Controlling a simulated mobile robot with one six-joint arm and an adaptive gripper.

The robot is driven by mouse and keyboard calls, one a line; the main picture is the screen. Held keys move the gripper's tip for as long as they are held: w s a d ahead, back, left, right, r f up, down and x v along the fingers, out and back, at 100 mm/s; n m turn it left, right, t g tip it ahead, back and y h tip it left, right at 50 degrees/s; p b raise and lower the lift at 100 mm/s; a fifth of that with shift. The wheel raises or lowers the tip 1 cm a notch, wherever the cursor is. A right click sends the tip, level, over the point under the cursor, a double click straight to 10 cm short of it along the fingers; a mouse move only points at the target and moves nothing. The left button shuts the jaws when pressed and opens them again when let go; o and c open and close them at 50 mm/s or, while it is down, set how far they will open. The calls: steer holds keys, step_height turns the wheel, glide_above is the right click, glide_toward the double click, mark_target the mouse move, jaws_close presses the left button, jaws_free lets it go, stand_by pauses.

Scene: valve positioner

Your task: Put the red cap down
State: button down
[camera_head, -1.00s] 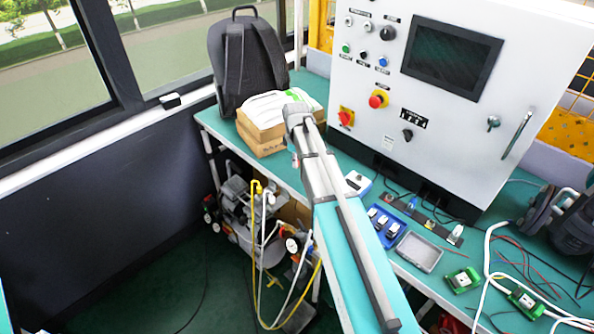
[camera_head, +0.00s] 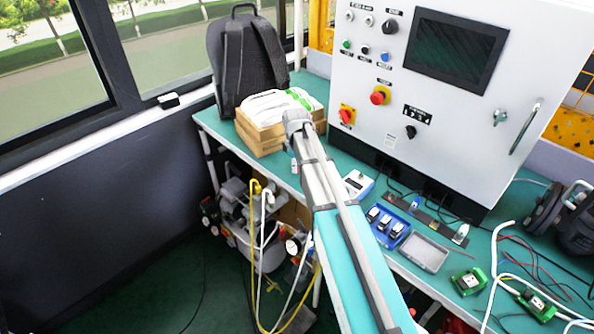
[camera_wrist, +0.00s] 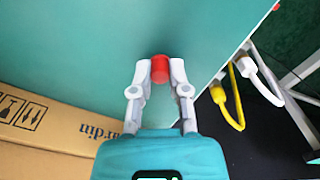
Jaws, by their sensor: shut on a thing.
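The red cap (camera_wrist: 160,68) is a small red cylinder between the fingertips of my gripper (camera_wrist: 160,73) in the wrist view. My gripper is shut on it, with one light grey finger on each side. Behind the cap in that view is the bare teal bench top (camera_wrist: 110,35); I cannot tell whether the cap touches it. In the head view my arm reaches toward the bench's left end, and the cap is not visible there.
A cardboard box (camera_wrist: 50,120) lies close to the left of my gripper. The bench edge is to its right, with yellow and white hoses (camera_wrist: 235,95) below. In the head view, a backpack (camera_head: 245,60), a control cabinet (camera_head: 430,110) and a grey tray (camera_head: 423,252) stand on the bench.

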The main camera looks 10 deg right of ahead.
steer(key=shift+f, duration=0.1)
stand_by(0.3)
steer(key=shift+f, duration=0.15)
steer(key=c, duration=0.6)
jaws_free()
steer(key=shift+r, duration=0.2)
step_height(320, 180, up, 12)
steer(key=p, duration=1.2)
steer(key=shift+s, duration=0.1)
steer(key=s+m, duration=0.3)
steer(key=s, duration=0.4)
steer(key=s+m, duration=0.4)
steer(key=s, duration=0.3)
steer(key=s+m, duration=0.4)
steer(key=s, duration=0.4)
steer(key=shift+s+d, duration=0.1)
steer(key=shift+d, duration=0.1)
